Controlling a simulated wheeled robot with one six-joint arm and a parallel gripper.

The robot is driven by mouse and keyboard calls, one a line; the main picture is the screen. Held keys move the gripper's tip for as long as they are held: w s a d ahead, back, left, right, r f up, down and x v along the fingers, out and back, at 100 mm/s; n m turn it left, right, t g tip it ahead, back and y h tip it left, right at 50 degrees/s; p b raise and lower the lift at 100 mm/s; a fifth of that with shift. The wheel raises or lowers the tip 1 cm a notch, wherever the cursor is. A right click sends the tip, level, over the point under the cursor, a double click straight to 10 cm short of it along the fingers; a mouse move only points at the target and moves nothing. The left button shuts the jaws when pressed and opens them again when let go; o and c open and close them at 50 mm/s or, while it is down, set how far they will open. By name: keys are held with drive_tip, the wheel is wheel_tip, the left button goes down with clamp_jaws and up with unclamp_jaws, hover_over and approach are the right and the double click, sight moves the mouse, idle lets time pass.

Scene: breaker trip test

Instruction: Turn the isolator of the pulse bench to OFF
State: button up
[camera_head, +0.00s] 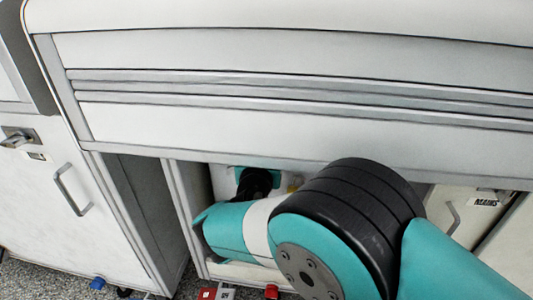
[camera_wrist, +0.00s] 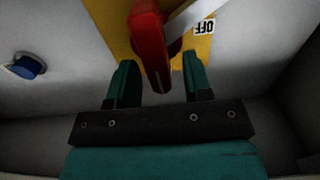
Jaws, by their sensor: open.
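The isolator's red handle (camera_wrist: 150,45) stands on a yellow plate (camera_wrist: 196,52) in the wrist view. A white label reading OFF (camera_wrist: 204,27) is on the plate to the right of the handle. My gripper (camera_wrist: 158,72) is open, with one teal finger on each side of the handle's lower end. I cannot tell whether either finger touches it. In the head view my arm hides the handle, and the gripper's fingers cannot be made out there.
In the head view, the bench's pale panels (camera_head: 300,60) overhang the recess my arm reaches into. A door labelled MAINS (camera_head: 485,201) is at right, and a cabinet with a handle (camera_head: 72,190) at left.

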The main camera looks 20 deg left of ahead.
drive_tip(key=shift+w+a, duration=0.15)
drive_tip(key=shift+w, duration=0.3)
drive_tip(key=shift+c, duration=0.3)
clamp_jaws()
